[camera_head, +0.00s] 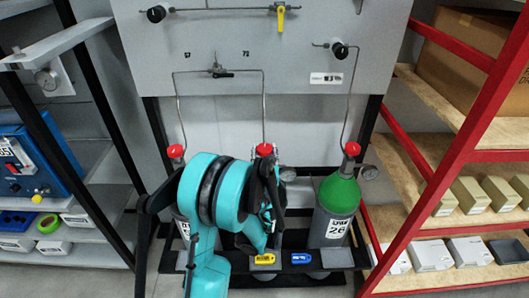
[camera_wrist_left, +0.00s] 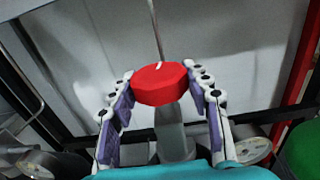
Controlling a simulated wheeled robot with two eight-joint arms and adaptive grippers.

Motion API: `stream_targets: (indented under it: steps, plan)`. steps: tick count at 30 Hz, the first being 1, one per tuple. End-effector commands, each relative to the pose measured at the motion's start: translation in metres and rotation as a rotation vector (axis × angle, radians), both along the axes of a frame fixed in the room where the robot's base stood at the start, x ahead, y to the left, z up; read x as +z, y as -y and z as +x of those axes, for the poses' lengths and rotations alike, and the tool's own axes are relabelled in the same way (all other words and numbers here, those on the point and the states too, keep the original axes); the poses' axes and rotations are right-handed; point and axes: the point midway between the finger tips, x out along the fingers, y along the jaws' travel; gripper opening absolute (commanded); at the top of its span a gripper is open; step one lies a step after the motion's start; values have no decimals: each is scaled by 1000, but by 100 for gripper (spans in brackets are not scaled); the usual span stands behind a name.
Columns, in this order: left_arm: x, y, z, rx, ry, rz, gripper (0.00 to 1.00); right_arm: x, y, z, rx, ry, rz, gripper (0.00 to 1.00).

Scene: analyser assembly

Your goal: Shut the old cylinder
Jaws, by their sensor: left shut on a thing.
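Three red valve knobs stand in a row below the grey panel: the left knob (camera_head: 176,151), the middle knob (camera_head: 265,149) and the right knob (camera_head: 352,148). The right knob tops a grey cylinder with a green shoulder (camera_head: 335,205). My left gripper (camera_head: 266,172) is at the middle knob. In the left wrist view the red knob (camera_wrist_left: 160,84) lies between the two fingers, which are shut on it. The cylinder below the middle knob is mostly hidden by my left arm, and the left one partly. No label says which cylinder is old. My right gripper is not in view.
The grey panel (camera_head: 230,100) carries thin pipes, black knobs and a yellow valve handle (camera_head: 281,17). A red-framed shelf (camera_head: 470,120) with boxes stands at the right. A shelf with a blue device (camera_head: 30,165) stands at the left. Yellow and blue tags show at the rack's front.

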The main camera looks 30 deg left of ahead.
Motion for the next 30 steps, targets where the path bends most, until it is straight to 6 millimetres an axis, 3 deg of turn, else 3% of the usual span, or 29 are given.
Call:
stream_targets:
  steps: [30]
  plan:
    - [0, -4, 1, -963, 1, 1, 19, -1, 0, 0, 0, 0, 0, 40]
